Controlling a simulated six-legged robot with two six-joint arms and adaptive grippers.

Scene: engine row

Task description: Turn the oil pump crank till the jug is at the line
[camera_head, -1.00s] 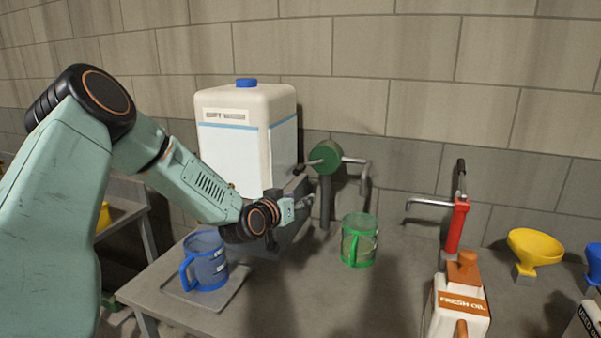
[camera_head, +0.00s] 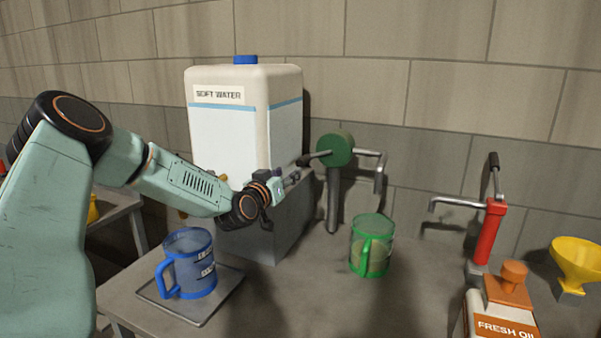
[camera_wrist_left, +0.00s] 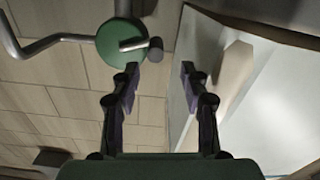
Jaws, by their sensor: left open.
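The green pump (camera_head: 335,149) stands on a dark post at the back of the bench. Its crank ends in a dark knob (camera_head: 304,160) that points left. In the left wrist view the knob (camera_wrist_left: 155,50) shows just beyond the fingertips, between their lines. My left gripper (camera_head: 297,175) is open, just below and left of the knob; nothing is between its fingers (camera_wrist_left: 160,74). The green see-through jug (camera_head: 371,246) stands upright below the pump spout. Something yellowish shows in its lower part; I cannot make out a line. My right gripper is not in view.
A white soft water tank (camera_head: 245,125) stands on a grey block behind my left arm. A blue jug (camera_head: 188,264) is on a tray (camera_head: 217,309) at front left. A red pump (camera_head: 488,232), fresh oil container (camera_head: 503,312) and yellow funnel (camera_head: 577,262) stand at right.

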